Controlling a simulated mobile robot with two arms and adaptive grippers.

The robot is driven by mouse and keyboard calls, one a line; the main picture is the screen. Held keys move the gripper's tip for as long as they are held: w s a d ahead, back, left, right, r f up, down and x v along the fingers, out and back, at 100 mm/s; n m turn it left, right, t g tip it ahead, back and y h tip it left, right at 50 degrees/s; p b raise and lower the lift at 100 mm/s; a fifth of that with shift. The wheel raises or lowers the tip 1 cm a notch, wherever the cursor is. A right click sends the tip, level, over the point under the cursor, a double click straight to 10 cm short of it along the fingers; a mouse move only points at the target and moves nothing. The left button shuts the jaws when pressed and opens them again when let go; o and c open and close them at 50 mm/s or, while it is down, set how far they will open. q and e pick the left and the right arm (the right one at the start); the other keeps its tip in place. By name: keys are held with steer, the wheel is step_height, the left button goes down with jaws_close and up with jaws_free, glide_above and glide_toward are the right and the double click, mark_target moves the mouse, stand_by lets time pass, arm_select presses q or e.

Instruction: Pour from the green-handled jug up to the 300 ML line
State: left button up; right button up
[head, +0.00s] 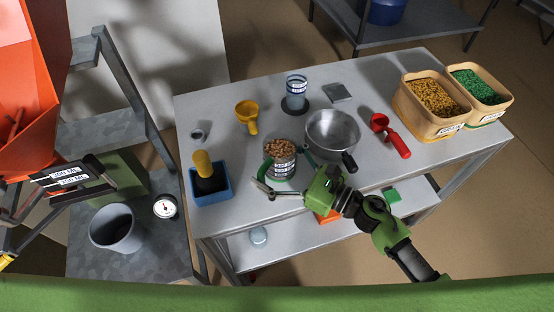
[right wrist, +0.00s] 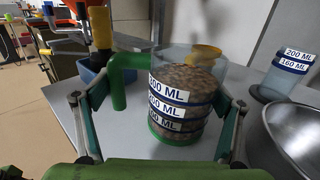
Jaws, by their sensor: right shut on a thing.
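The green-handled jug (head: 282,165) is clear, filled high with brown pellets, and stands upright near the table's front edge. In the right wrist view the jug (right wrist: 180,108) shows a 300 ML label uppermost, with lower labels beneath; the pellets reach above the top label. My right gripper (head: 288,172) is shut around the jug, its fingers on either side. I cannot tell whether the jug's base touches the table. A clear cup (head: 296,94) with blue-banded labels stands behind on a dark disc; it also shows in the right wrist view (right wrist: 285,75). My left gripper is not in view.
A metal pan (head: 333,128) stands close right of the jug. A red scoop (head: 392,134) and two filled tubs (head: 428,128) are right. A grey bucket (head: 115,228) and dial (head: 165,207) sit on the left stand.

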steer(key=shift+r+p, duration=1.7)
steer(key=shift+r, duration=0.75)
